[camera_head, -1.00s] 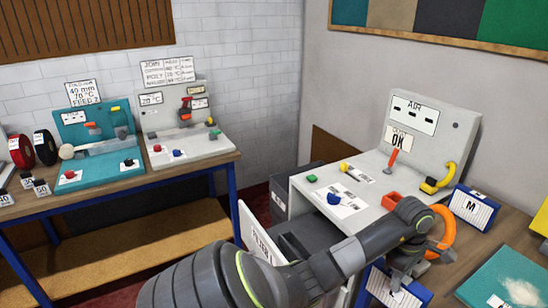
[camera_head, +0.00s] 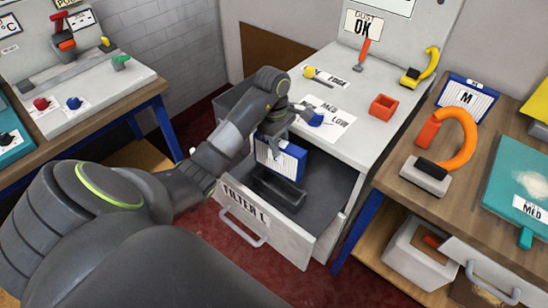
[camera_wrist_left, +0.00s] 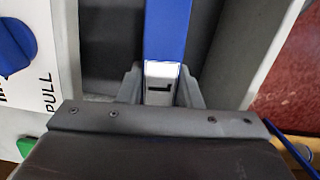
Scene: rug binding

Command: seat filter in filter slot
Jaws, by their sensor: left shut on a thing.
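My left gripper (camera_head: 274,132) is shut on the filter (camera_head: 282,160), a blue-framed panel with white pleats, held upright. In the left wrist view the filter (camera_wrist_left: 168,30) shows edge-on between the two fingers (camera_wrist_left: 160,86), with a white label bearing a dark mark. The filter is over the pulled-out drawer marked FILTER (camera_head: 243,209). A black filter slot (camera_head: 277,189) stands in the drawer, just below and in front of the filter. Whether the filter's lower edge touches the slot I cannot tell. My right gripper is in neither current view.
A second filter marked M (camera_head: 467,96) and an orange hose (camera_head: 462,130) are on the wooden bench at right. The drawer's right part is empty.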

